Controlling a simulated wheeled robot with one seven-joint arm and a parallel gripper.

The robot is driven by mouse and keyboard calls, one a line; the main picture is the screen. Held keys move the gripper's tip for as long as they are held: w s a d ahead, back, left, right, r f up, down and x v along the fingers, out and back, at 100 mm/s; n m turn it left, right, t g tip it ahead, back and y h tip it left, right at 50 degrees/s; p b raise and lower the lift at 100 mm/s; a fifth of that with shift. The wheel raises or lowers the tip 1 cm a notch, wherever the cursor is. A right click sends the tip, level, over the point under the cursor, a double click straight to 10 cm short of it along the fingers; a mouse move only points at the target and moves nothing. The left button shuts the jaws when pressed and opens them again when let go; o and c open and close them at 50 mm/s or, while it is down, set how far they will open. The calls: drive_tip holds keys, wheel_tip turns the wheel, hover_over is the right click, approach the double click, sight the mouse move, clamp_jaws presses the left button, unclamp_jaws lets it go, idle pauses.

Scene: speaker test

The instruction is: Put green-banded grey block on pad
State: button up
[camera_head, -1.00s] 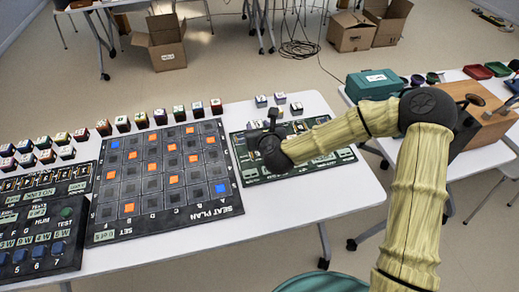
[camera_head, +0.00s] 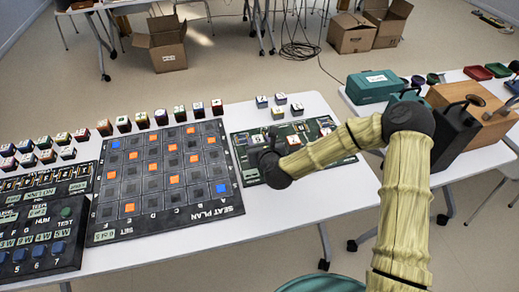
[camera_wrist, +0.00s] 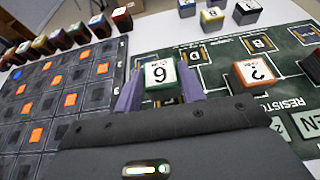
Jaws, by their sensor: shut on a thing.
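My gripper (camera_wrist: 160,88) is shut on a block (camera_wrist: 160,74) with a white numbered top and a green band on its front side. The purple fingers stand on either side of it. The block is over or on the green circuit board (camera_wrist: 222,55); I cannot tell whether it touches the board. In the head view, my gripper's dark wrist (camera_head: 272,168) is over the left part of the board (camera_head: 243,150) and hides the held block.
Several blocks (camera_head: 262,101) stand behind the board. The dark seat plan grid (camera_head: 165,222) lies to the left, with a row of blocks (camera_head: 142,120) behind it.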

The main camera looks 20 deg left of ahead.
drive_tip(key=shift+f, duration=1.8)
drive_tip(key=shift+f, duration=0.2)
drive_tip(key=o, duration=1)
drive_tip(key=shift+r, duration=0.1)
drive_tip(key=shift+w+r, duration=0.1)
drive_tip(key=shift+r, duration=0.05)
drive_tip(key=v, duration=1.2)
drive_tip(key=shift+b, duration=0.3)
